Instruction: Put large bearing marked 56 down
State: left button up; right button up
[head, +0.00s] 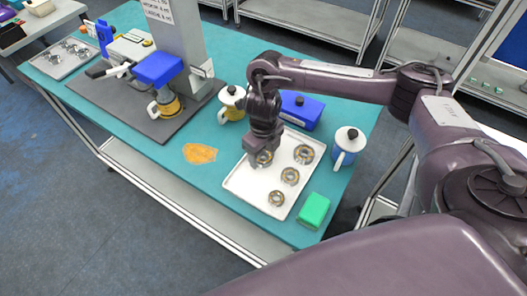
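My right gripper (262,150) points down over the left part of a white tray (241,185). A ring-shaped bearing (265,158) shows right at its fingertips, partly hidden by them. I cannot tell whether the fingers are closed on it or whether it rests on the tray. Three more bearings lie apart on the tray: one at the upper right (304,154), one in the middle (290,176) and one near the front (277,198). No marking such as 56 is readable on any of them. My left gripper is out of view.
A green block (314,211) lies by the tray's front right corner. A white-and-blue pot (347,146) stands right of the tray, a blue box (300,111) behind it. A yellow patch (200,153) and clear teal tabletop (160,165) lie left. A grey machine stands farther left.

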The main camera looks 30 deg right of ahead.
jog(key=shift+o, duration=1.3)
jog(key=shift+r, duration=0.5)
notch_tip(320, 180, up, 11)
jog(key=p, duration=0.2)
jog(key=shift+r, duration=0.15)
